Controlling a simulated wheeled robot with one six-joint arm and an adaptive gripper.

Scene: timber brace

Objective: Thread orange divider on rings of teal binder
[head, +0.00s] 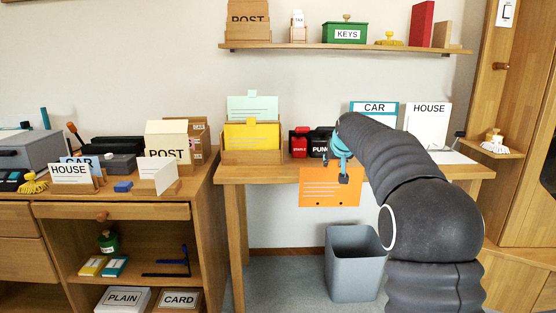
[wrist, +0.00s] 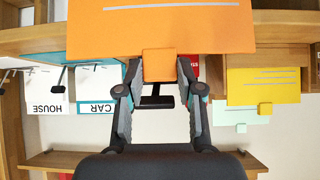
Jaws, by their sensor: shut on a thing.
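An orange divider (head: 318,188) hangs in front of the table edge, with two dark holes near its lower edge. In the wrist view the divider (wrist: 160,25) fills the top, and its tab (wrist: 160,62) is between the fingers. My gripper (head: 343,174) is shut on that tab; it also shows in the wrist view (wrist: 160,75). The teal binder labelled CAR (head: 374,107) stands at the back of the table, partly behind my arm. It shows upside down in the wrist view (wrist: 97,107). Its rings cannot be made out clearly. The divider is apart from the binder.
A white HOUSE binder (head: 428,124) stands right of the teal one. A wooden holder (head: 252,156) with yellow and pale green dividers is at the table's left. Red and black punches (head: 299,143) stand between. A grey bin (head: 352,265) is below. A shelf (head: 340,47) runs above.

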